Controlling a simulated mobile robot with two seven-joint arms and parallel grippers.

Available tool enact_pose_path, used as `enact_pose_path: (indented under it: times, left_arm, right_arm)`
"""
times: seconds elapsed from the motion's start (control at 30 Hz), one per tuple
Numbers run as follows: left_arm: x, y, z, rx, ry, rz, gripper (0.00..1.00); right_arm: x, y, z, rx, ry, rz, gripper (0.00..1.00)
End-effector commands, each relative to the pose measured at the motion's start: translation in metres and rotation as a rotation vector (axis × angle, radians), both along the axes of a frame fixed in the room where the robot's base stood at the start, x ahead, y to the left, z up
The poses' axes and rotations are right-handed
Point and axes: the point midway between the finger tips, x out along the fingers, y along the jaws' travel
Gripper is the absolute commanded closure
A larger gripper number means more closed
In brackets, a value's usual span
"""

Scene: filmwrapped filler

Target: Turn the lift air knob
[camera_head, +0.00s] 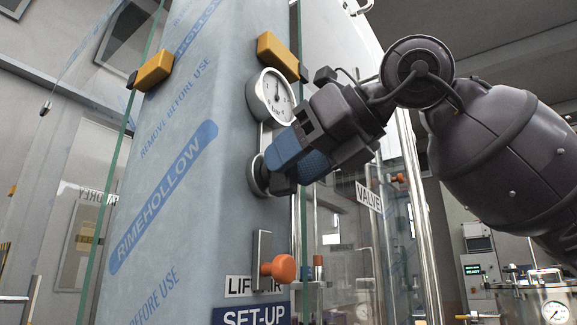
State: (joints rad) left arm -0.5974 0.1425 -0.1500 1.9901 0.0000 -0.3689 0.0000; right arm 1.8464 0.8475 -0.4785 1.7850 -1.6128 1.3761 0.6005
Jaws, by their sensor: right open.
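A dark round knob or its mount (257,176) sits on the film-wrapped panel below a round gauge (271,96). My right gripper (275,172) comes in from the right with its fingertips at this knob and covers most of it. The gripper is open; whether its fingers touch the knob cannot be told. Lower down, an orange round handle (283,268) stands out from a metal plate, in front of a label (240,287) that reads "LIFT AIR", partly hidden by it. My left gripper is out of view.
The panel (190,120) is wrapped in printed blue film. Yellow-orange clamps (153,71) hold glass sheets at its sides. A "VALVE" sign (369,197) and a vertical metal post (412,200) stand right of the panel, below my right arm. A "SET-UP" sign (252,317) is at the bottom.

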Motion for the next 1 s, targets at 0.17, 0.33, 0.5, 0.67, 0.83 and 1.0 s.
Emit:
enact_pose_path:
  times: [0.17, 0.33, 0.5, 0.67, 0.83, 1.0]
  left_arm:
    - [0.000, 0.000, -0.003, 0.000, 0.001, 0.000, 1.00]
    - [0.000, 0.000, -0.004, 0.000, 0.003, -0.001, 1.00]
    - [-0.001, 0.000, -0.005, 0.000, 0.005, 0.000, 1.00]
    - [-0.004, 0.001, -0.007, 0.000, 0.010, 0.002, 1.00]
    - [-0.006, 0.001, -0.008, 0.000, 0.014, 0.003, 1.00]
    - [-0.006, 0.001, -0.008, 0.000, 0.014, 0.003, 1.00]
  right_arm:
    - [-0.017, -0.024, 0.013, 0.002, -0.004, -0.003, 0.51]
    - [-0.034, -0.047, 0.024, 0.002, -0.003, -0.004, 0.51]
    - [-0.046, -0.063, 0.033, 0.000, -0.003, -0.002, 0.51]
    - [-0.051, -0.070, 0.036, 0.001, -0.003, -0.001, 0.51]
    - [-0.052, -0.071, 0.037, 0.000, -0.002, -0.001, 0.51]
    - [-0.052, -0.071, 0.037, 0.000, -0.002, -0.001, 0.51]
